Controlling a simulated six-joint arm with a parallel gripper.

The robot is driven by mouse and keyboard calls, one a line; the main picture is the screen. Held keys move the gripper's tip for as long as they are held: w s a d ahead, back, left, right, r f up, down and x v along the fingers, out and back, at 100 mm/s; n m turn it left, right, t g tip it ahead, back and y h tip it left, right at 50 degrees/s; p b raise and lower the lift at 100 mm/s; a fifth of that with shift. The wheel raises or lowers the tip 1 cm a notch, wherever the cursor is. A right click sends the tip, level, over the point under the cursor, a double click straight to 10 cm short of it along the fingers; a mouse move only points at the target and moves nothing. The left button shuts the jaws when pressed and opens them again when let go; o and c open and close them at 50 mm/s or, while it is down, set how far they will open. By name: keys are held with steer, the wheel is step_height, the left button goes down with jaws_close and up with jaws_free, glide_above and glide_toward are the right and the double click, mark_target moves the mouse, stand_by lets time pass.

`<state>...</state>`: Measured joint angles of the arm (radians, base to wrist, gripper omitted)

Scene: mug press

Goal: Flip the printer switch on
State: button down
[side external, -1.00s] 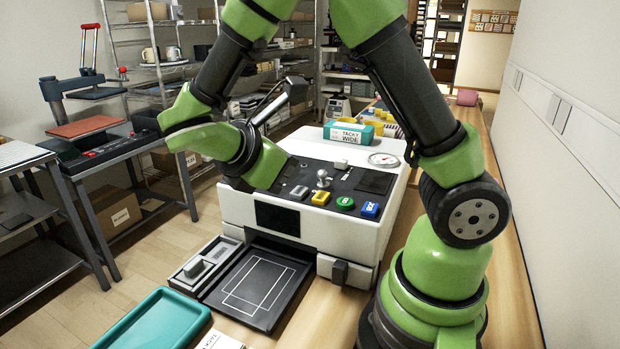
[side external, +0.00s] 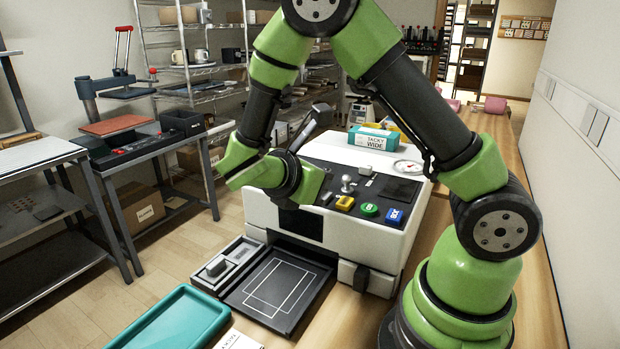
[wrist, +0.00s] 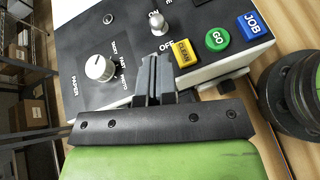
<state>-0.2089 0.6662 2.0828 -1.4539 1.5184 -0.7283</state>
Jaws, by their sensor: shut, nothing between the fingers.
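The printer is a white machine (side external: 384,248) with a black control panel on top. Its switch is a short metal lever with a silver ball tip (side external: 347,184), upright on the panel. The wrist view shows the switch (wrist: 157,22) just beyond my gripper (wrist: 153,58), whose dark fingers are shut and empty. The fingertips appear close to the switch on its near side; I cannot tell whether they touch.
A yellow button (wrist: 184,52), green GO button (wrist: 216,39) and blue JOB button (wrist: 254,26) sit right of the fingers. A white knob (wrist: 99,68) is left. A teal-white box (side external: 375,138) and a dial (side external: 408,167) are on the printer. A teal tray (side external: 172,322) lies in front.

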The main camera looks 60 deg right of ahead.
mark_target(345, 176)
steer(key=x, duration=0.5)
steer(key=shift+d+r+y, duration=0.4)
steer(key=shift+y, duration=0.7)
steer(key=shift+d+r+y, duration=0.25)
steer(key=shift+d+y, duration=0.05)
steer(key=shift+y, duration=0.3)
steer(key=shift+d+r+n+y, duration=0.3)
steer(key=shift+d+y, duration=0.3)
steer(key=shift+y, duration=0.6)
steer(key=shift+a, duration=0.1)
steer(key=shift+r, duration=0.75)
